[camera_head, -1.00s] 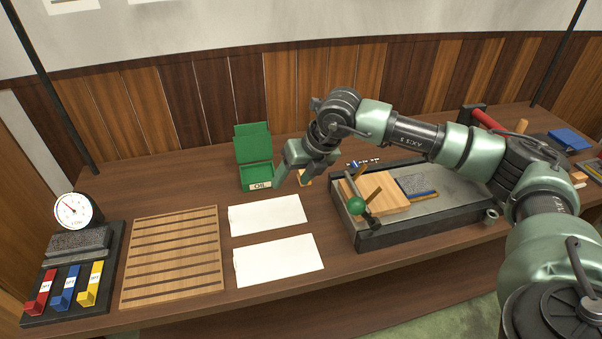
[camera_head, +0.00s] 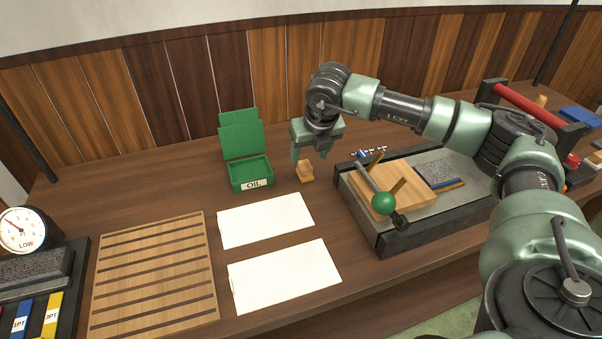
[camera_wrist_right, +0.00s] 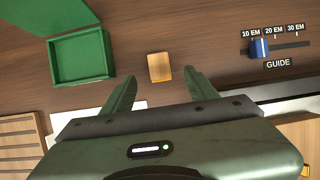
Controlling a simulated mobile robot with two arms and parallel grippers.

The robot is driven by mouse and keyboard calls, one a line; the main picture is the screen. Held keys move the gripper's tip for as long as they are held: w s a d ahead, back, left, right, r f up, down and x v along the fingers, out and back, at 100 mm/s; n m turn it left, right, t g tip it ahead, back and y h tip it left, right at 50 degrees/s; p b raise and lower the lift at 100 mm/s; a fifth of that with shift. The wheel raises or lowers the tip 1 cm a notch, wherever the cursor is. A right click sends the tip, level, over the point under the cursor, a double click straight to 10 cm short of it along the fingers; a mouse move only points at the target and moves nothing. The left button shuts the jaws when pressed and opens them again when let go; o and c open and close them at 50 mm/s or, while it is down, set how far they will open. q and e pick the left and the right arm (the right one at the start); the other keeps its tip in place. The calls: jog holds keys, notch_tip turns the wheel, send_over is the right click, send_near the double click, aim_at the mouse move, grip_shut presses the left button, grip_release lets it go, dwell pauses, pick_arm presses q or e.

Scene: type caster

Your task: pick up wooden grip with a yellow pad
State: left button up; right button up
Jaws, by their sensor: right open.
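The wooden grip (camera_head: 305,172) is a small tan block with a yellow-orange lower edge, standing on the table just right of the green oil box. In the right wrist view the grip (camera_wrist_right: 160,67) lies just beyond the fingertips, centred between their lines. My right gripper (camera_head: 315,153) is open, points down and hangs above and close to the grip, partly overlapping it in the head view. Its two fingers (camera_wrist_right: 160,80) show apart and empty in the wrist view. My left gripper is not in view.
The green oil box (camera_head: 249,176) with raised lid stands left of the grip. White sheets (camera_head: 265,220) lie in front. A grey-topped tray (camera_head: 440,208) with a wooden block and a green-knobbed lever is on the right. A slatted wooden rack (camera_head: 153,275) lies front left.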

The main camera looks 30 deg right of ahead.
aim_at(306, 166)
jog(key=p+x, duration=0.1)
jog(key=x, duration=0.6)
jog(key=shift+s+a+p, duration=0.1)
jog(key=shift+p, duration=0.3)
jog(key=shift+c, duration=0.4)
grip_shut()
